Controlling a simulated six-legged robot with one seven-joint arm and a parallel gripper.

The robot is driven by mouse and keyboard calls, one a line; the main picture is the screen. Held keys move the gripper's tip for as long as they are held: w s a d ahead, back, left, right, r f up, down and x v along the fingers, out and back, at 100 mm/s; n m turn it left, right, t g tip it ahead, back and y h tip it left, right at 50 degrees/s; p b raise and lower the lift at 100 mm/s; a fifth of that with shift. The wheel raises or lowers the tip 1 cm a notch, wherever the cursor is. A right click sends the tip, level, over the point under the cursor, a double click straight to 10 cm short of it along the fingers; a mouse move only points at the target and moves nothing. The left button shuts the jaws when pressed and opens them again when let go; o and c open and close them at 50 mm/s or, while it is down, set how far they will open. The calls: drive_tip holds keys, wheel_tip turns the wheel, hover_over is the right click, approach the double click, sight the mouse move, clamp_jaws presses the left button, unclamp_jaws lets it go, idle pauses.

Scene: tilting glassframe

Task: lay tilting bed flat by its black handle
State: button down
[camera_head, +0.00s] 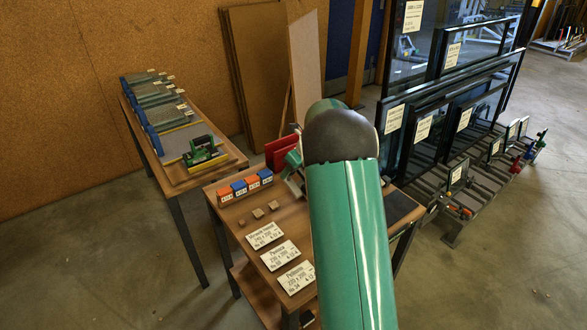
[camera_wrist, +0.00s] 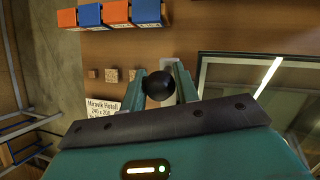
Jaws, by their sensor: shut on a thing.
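In the wrist view a round black handle knob (camera_wrist: 159,86) sits between the two green fingers of my gripper (camera_wrist: 160,82), which is shut on it. A pale plate shows just behind the knob.
The wooden table (camera_head: 228,205) holds orange and blue bins (camera_head: 246,185), small wooden blocks (camera_head: 258,213) and white label cards (camera_head: 280,254). A second table (camera_head: 135,125) stands at left. Framed glass panes (camera_head: 450,110) stand at right. Floor is open at lower left.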

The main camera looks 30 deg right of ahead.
drive_tip(key=shift+w+a+f+g, duration=0.1)
drive_tip(key=shift+w+f+g, duration=0.35)
drive_tip(key=shift+f, duration=0.25)
drive_tip(key=shift+w+f+g, duration=0.3)
drive_tip(key=shift+f+g, duration=0.15)
drive_tip(key=shift+f, duration=0.2)
drive_tip(key=shift+w+f, duration=0.2)
drive_tip(key=shift+f, duration=0.3)
drive_tip(key=shift+w+f, duration=0.15)
drive_tip(key=shift+f, duration=0.3)
drive_tip(key=shift+a+f, duration=0.1)
drive_tip(key=c, duration=1.1)
unclamp_jaws()
drive_tip(key=shift+w+f, duration=0.1)
drive_tip(key=v, duration=1.4)
drive_tip(key=shift+a, duration=0.2)
